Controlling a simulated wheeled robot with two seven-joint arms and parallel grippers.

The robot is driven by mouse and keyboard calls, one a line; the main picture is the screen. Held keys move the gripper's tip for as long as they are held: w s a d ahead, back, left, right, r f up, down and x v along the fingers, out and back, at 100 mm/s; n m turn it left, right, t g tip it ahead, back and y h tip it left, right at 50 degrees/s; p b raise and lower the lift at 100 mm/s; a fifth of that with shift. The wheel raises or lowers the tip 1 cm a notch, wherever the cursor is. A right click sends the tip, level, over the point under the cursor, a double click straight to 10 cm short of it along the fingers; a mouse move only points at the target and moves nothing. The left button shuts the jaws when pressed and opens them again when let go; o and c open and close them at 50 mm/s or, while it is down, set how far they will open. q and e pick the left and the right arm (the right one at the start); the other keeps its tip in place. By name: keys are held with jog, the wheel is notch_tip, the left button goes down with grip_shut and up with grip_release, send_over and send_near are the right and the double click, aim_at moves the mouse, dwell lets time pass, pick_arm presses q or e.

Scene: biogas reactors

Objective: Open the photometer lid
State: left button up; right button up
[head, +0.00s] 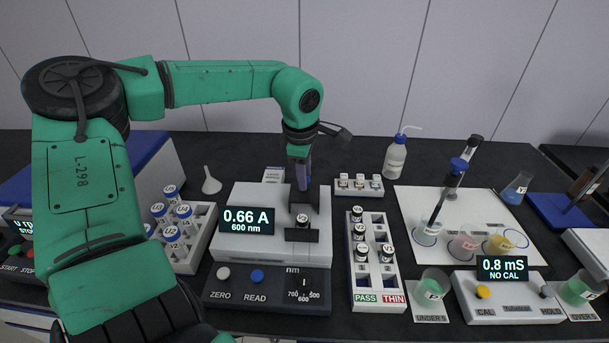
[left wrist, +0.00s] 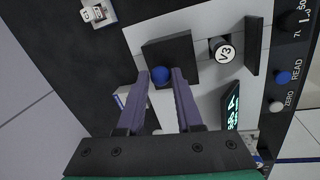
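The photometer (head: 250,243) is a light grey box with a dark front panel, reading 0.66 A at 600 nm. Its dark lid (left wrist: 185,47) shows in the left wrist view as a square plate with a blue knob (left wrist: 161,76). The lid stands clear of the vial V3 (left wrist: 224,52), whose top is uncovered in the well; V3 also shows in the head view (head: 302,221). My left gripper (left wrist: 165,75) points down behind V3, its purple fingers closed around the knob, which fills the gap between the tips. In the head view the fingers partly hide the lid. My right gripper is out of view.
A rack of vials (head: 364,288) marked PASS and THIN stands right of the photometer, another rack (head: 199,250) to its left. A small vial holder (head: 345,192) and a wash bottle (head: 395,160) are behind. Beakers and a meter (head: 510,305) stand at the right.

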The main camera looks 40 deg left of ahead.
aim_at(301, 198)
pick_arm(q)
jog(key=shift+o, duration=1.3)
notch_tip(301, 198, up, 14)
jog(key=s+d+b, duration=0.1)
jog(key=s, duration=0.1)
jog(key=shift+s+r, duration=0.15)
jog(key=shift+s, duration=0.1)
